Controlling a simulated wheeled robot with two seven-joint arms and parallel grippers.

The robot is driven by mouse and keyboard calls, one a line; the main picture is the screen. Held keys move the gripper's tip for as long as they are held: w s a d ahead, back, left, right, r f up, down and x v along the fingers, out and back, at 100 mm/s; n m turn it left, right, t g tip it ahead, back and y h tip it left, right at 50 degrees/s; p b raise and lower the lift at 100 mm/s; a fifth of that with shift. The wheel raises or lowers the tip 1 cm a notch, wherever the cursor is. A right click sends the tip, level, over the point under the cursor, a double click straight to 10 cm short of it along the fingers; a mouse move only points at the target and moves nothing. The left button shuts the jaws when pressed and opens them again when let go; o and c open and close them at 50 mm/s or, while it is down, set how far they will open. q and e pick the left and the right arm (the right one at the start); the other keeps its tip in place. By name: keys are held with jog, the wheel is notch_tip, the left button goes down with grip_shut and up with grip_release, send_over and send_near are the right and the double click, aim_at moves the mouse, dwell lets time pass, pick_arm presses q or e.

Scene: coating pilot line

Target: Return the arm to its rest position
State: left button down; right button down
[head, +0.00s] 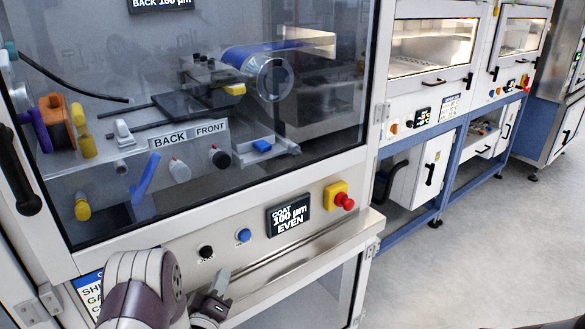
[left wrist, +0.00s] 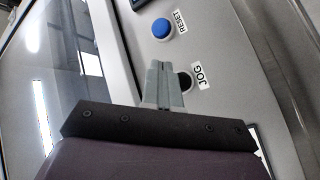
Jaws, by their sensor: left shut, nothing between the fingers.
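My left arm comes in from the bottom left of the head view. My left gripper (head: 220,278) is shut and empty in front of the coater's lower front panel, below the black JOG button (head: 206,252) and the blue RESET button (head: 244,235). In the left wrist view the closed grey fingers (left wrist: 162,68) reach toward the panel, and the JOG button (left wrist: 185,82) shows right beside them, partly hidden. The RESET button (left wrist: 162,28) is above them. I cannot tell whether the fingertips touch the panel. My right gripper is not in view.
A display (head: 289,214) reads "COAT 100 µm EVEN", with a red emergency stop (head: 343,200) to its right. A metal ledge (head: 290,262) juts out below the panel. A glazed window (head: 200,110) encloses the coating equipment. Open floor (head: 480,250) lies to the right.

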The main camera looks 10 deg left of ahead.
pick_arm(q)
jog(key=s+f+m+g, duration=0.5)
jog(key=s+f+g, duration=0.3)
jog(key=f+g, duration=0.4)
jog(key=s+d+r+m+g+h+p, duration=0.1)
jog(key=s+d+r+m+g, duration=0.4)
jog(key=s+d+r, duration=0.4)
notch_tip(320, 180, up, 4)
jog(key=shift+s+d+r+m, duration=0.3)
jog(key=shift+s+d, duration=0.1)
jog(key=shift+d, duration=0.65)
